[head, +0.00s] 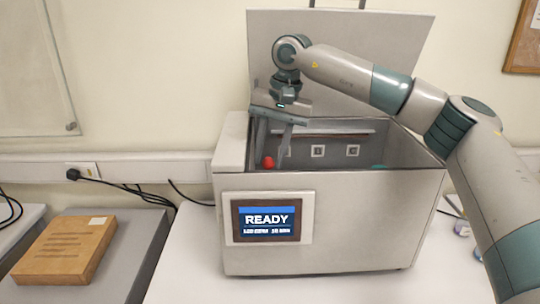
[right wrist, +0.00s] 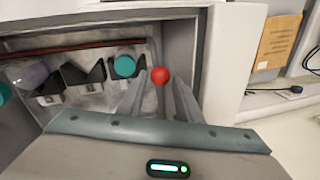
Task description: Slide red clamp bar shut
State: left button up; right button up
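The dark red clamp bar (right wrist: 75,48) runs along the inside of the open grey tester in the right wrist view. In the head view a thin dark reddish strip that looks like it (head: 345,132) shows near the back wall. A round red knob (right wrist: 160,75) is near the bar's right end; it also shows in the head view (head: 268,162). How the knob joins the bar is unclear. My right gripper (right wrist: 159,82) points down into the tester, open, with its fingertips on either side of the knob. Contact is not visible. My left gripper is not in view.
The tester (head: 320,220) has a raised lid (head: 350,50) and a screen (head: 266,219) reading READY. Its walls surround my right gripper closely. Inside are a teal round cap (right wrist: 124,66) and dark angled holders (right wrist: 85,72). A brown box (head: 65,250) lies at left.

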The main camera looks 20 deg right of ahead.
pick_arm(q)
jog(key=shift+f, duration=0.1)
